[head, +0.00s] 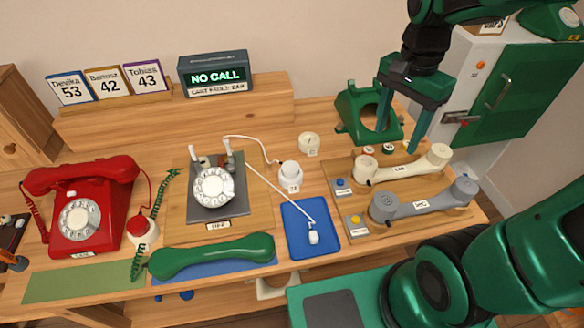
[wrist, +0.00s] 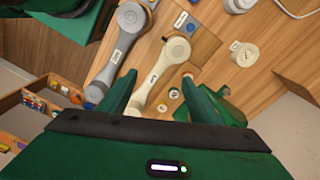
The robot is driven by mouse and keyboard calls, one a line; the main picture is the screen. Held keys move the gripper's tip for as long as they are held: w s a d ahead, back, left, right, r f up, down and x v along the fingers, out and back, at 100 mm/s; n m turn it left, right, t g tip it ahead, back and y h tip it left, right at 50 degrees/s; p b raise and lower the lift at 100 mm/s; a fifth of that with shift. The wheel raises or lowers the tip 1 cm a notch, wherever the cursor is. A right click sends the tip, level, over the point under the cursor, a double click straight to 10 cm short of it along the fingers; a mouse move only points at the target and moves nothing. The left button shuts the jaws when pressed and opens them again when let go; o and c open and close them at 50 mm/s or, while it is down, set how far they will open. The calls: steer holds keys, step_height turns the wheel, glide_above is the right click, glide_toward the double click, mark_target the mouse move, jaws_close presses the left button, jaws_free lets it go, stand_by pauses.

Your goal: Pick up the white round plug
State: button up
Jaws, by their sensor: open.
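A small white plug (head: 313,237) lies on the blue mat (head: 298,248) at the table's front, at the end of a white cord. A white round piece with a label (head: 290,177) stands behind the mat, with another white cord reaching it. A cream round piece (head: 309,143) stands farther back; a similar round piece shows in the wrist view (wrist: 243,55). Which one is the white round plug is hard to tell. My gripper (head: 398,140) is open and empty above the back right of the table, well right of all these pieces, over the cream handset (wrist: 160,75).
The cream handset and a grey handset (head: 422,200) lie on a wooden board at right. A green phone body (head: 365,115) stands behind them. A grey-based dial phone (head: 213,187), a red phone (head: 85,210) and a green handset (head: 210,256) occupy the left and front.

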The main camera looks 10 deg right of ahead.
steer(key=w+a+f+m, duration=0.1)
steer(key=w+a+m, duration=0.4)
steer(key=a, duration=0.5)
steer(key=m, duration=0.2)
glide_above(290, 166)
step_height(290, 166, down, 3)
steer(key=shift+y, duration=0.3)
steer(key=f, duration=0.4)
steer(key=shift+w+f, duration=0.25)
steer(key=shift+w, duration=0.1)
steer(key=shift+s+f, duration=0.2)
steer(key=shift+f, duration=1.15)
steer(key=shift+s+f, duration=0.2)
steer(key=shift+f, duration=1.1)
steer(key=c, duration=1.1)
